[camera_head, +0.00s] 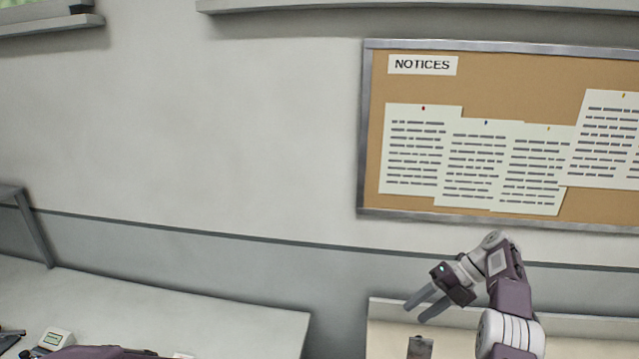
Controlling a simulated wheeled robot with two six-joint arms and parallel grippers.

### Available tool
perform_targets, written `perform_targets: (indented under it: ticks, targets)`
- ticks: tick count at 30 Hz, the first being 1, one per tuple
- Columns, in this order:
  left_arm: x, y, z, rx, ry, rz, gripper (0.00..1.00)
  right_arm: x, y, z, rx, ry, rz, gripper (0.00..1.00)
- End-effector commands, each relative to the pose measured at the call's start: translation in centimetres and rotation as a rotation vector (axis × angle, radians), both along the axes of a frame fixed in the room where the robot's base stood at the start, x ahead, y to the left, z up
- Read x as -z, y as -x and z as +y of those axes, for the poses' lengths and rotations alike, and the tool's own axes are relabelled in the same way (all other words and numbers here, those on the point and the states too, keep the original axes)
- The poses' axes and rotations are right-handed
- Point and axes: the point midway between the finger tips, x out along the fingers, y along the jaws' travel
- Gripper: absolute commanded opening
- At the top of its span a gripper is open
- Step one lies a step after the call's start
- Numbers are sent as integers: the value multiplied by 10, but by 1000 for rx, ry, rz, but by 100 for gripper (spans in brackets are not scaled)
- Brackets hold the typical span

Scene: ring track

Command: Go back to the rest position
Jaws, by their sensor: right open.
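My right gripper (416,313) is at the lower right, above a pale table. Its two dark grey fingers are apart, point down and to the left, and hold nothing that I can see. My right arm rises behind it from the bottom edge. A dark purple link of my left arm shows at the bottom left, but its gripper is not in view.
A pale bench (190,318) is at the lower left, with a small display device (54,339) near its front. A gap separates it from the pale right table (385,333), which bears a small grey metallic thing (420,347). A notice board (505,85) hangs on the wall behind.

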Motion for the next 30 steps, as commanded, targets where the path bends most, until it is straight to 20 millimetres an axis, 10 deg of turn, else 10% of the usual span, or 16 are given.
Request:
perform_targets:
  ticks: [6,13,24,30]
  targets:
    - [33,0,0,0,0,0,36,-40,23,97,-201,81,-25,41]
    - [57,0,0,0,0,0,36,-14,93,159,-680,241,-303,41]
    - [71,0,0,0,0,0,36,113,249,129,-2206,293,-927,41]
    - [71,0,0,0,0,0,36,137,246,115,-2869,174,-1156,41]
